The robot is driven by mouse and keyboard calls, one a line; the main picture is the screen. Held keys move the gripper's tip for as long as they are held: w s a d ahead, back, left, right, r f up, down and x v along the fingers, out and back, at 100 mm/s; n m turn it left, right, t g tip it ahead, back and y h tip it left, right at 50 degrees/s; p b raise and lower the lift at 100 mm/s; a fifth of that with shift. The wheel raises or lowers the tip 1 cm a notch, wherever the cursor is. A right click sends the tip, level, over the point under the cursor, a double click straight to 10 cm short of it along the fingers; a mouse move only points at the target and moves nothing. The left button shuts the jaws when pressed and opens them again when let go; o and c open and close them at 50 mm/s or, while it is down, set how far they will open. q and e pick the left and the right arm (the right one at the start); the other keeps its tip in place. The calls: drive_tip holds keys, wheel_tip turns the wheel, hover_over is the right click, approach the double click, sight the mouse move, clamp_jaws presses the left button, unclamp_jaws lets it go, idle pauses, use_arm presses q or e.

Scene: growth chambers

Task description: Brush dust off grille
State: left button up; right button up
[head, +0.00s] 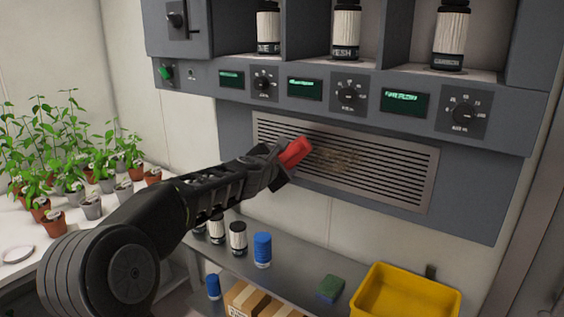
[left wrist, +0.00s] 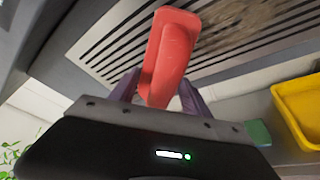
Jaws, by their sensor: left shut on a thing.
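The grille (head: 390,172) is a grey slatted panel on the front of the chamber unit, below the dials. A brown dust patch (head: 335,159) lies on its slats left of the middle; it also shows in the left wrist view (left wrist: 236,20). My left gripper (head: 280,165) is shut on a red brush (head: 295,151), and the brush is in front of the grille's left part, left of the dust. In the left wrist view the red brush (left wrist: 170,55) stands up between the fingers. Its bristles are hidden, and I cannot tell whether it touches the slats. My right gripper is not in view.
Above the grille are dials, green displays and bays with labelled bottles (head: 347,30). Potted seedlings (head: 92,207) stand at the left.

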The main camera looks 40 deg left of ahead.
sight(297, 163)
use_arm(q)
drive_tip(key=shift+w, duration=0.5)
drive_tip(key=shift+d, duration=0.1)
drive_tip(key=shift+s+d, duration=0.1)
drive_tip(key=shift+d, duration=1.5)
drive_tip(key=shift+d, duration=0.1)
drive_tip(key=shift+d+r+p, duration=0.1)
drive_tip(key=shift+d+p, duration=0.2)
drive_tip(key=shift+d, duration=1.3)
drive_tip(key=shift+w+d, duration=0.1)
drive_tip(key=shift+w, duration=0.1)
drive_tip(key=shift+d, duration=1.7)
